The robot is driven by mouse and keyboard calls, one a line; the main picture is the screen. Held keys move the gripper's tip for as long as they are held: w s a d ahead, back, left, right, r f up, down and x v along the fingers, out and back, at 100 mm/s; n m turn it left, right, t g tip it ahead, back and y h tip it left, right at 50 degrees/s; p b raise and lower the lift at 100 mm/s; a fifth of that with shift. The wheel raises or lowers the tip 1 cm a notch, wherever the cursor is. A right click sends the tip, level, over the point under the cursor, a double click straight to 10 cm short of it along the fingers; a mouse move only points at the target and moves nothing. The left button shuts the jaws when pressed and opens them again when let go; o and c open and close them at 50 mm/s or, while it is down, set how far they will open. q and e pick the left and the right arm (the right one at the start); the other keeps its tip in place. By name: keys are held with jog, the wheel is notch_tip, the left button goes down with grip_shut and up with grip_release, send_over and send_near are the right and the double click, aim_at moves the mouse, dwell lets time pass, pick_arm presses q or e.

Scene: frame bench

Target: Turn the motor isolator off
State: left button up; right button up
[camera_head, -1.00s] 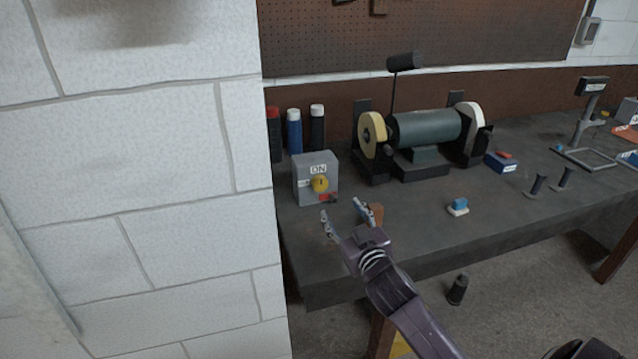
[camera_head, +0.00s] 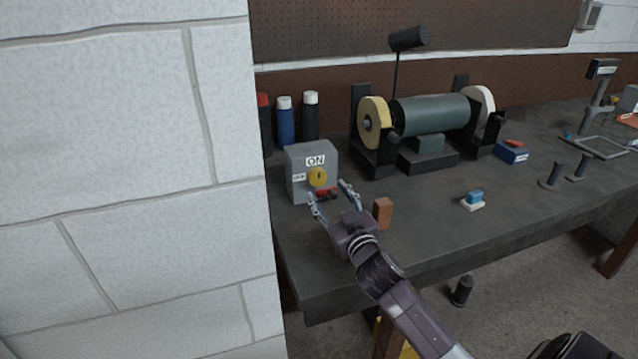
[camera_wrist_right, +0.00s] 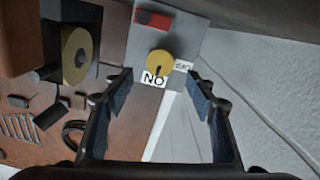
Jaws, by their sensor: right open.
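The motor isolator is a grey box (camera_head: 297,185) at the left end of the bench, with a white ON label (camera_head: 315,161) above a round yellow knob (camera_head: 318,177). A second small label sits left of the knob, and a red part shows below it. My right gripper (camera_head: 328,191) is open just in front of the box, its fingers spread on either side below the knob, apart from it. In the right wrist view the box appears upside down, with the yellow knob (camera_wrist_right: 160,63) ahead between the open fingers (camera_wrist_right: 160,95). My left gripper is not in view.
A bench grinder (camera_head: 430,116) stands behind and right. Several bottles (camera_head: 285,122) stand behind the box. A brown block (camera_head: 383,213) lies close right of my gripper. A white block wall (camera_head: 130,180) borders the left. The bench's front left is clear.

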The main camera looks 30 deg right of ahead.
aim_at(318, 178)
jog(key=x, duration=0.6)
jog(key=shift+w+r+p, duration=0.1)
jog(key=shift+w+p, duration=0.25)
jog(key=shift+p, duration=0.05)
jog(key=c, duration=1.2)
jog(key=shift+o, duration=0.2)
